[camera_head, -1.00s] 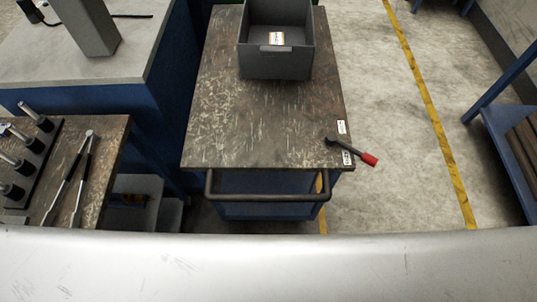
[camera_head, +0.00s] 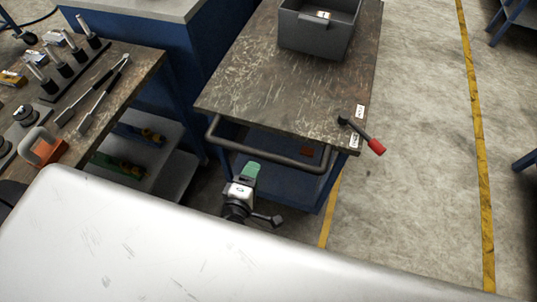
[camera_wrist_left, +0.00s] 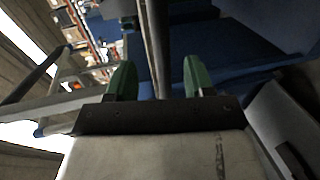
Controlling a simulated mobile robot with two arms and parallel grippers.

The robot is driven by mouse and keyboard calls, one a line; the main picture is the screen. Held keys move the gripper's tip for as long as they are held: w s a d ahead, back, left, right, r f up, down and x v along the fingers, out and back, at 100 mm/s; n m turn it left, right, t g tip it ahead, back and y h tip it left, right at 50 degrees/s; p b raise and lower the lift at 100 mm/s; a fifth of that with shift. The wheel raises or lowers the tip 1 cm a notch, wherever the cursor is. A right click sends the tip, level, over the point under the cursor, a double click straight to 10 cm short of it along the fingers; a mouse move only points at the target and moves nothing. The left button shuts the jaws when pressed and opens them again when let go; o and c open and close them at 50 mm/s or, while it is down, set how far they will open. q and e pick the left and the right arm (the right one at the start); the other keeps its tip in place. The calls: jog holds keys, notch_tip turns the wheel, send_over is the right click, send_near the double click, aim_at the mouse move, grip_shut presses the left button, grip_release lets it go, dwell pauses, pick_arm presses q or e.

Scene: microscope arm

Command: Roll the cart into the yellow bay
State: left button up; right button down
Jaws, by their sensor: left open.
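The cart (camera_head: 290,85) has a worn brown top, a blue lower frame and a dark tubular handle (camera_head: 270,151) along its near side. A black lever with a red grip (camera_head: 376,147) sticks out at its near right corner. My left gripper (camera_head: 251,171), with green fingertips, is below and just in front of the handle. In the left wrist view the gripper (camera_wrist_left: 157,80) is open, and a dark bar (camera_wrist_left: 158,45), apparently the handle, runs between the fingers' line. Whether it touches them I cannot tell. My right gripper is not in view.
A grey bin (camera_head: 318,30) stands on the cart. Yellow floor lines (camera_head: 478,130) run right of and beneath the cart, with clear floor between. A workbench (camera_head: 130,85) with tools stands at left. A blue cabinet (camera_head: 205,50) is close to the cart's left side.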

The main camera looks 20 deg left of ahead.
pick_arm(q)
jog(key=w+f, duration=0.2)
jog(key=w, duration=0.7)
jog(key=shift+w+d, duration=0.15)
jog(key=shift+w, duration=0.15)
grip_shut()
